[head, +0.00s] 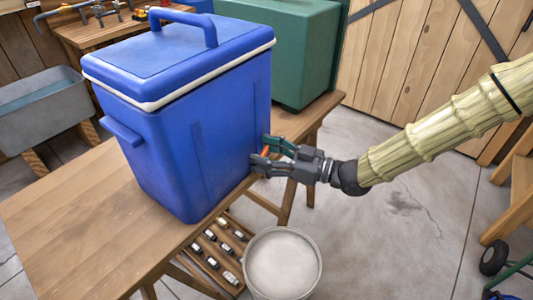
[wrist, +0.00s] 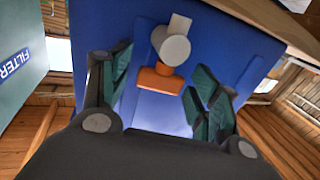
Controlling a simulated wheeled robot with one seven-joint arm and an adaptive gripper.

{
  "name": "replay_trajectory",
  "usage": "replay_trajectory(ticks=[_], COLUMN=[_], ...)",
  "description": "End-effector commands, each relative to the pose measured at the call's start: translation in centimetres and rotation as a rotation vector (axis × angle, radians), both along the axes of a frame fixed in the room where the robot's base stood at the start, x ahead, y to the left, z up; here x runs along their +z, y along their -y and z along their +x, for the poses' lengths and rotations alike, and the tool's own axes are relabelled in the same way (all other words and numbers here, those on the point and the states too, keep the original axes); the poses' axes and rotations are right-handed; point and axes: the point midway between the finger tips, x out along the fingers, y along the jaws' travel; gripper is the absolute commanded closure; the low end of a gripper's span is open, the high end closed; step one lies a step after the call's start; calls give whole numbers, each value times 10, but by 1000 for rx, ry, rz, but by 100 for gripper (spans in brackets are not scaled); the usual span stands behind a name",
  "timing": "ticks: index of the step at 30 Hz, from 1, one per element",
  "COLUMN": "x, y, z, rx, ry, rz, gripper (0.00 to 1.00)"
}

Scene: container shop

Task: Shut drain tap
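The blue cooler (head: 190,130) stands on a wooden table, its lid shut. Its drain tap (head: 266,150) is low on the right side; only a bit of orange shows in the head view, behind my fingers. In the wrist view the tap has a pale grey round body (wrist: 174,48) and an orange handle (wrist: 160,80) lying crosswise. My gripper (head: 265,157) is at the tap, coming from the right. In the wrist view my gripper (wrist: 157,88) is open, one finger on each side of the orange handle, with a gap showing on both sides. I see no clear contact.
A grey bucket (head: 315,268) stands on the floor below my gripper, beside a crate of bottles (head: 243,235). A green box (head: 325,50) stands behind the cooler on the table (head: 70,235). A metal trough (head: 35,118) is at the left. The floor right of the bucket is clear.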

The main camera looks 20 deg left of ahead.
Motion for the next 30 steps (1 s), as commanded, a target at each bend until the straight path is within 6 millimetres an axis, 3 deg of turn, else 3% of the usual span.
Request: replay_trajectory(ticks=[1,7,30], x=[0,0,1], y=[0,0,-1], z=[0,0,-1], rx=[0,0,-235], ry=[0,0,0], rz=[0,0,5], gripper=[50,84,84])
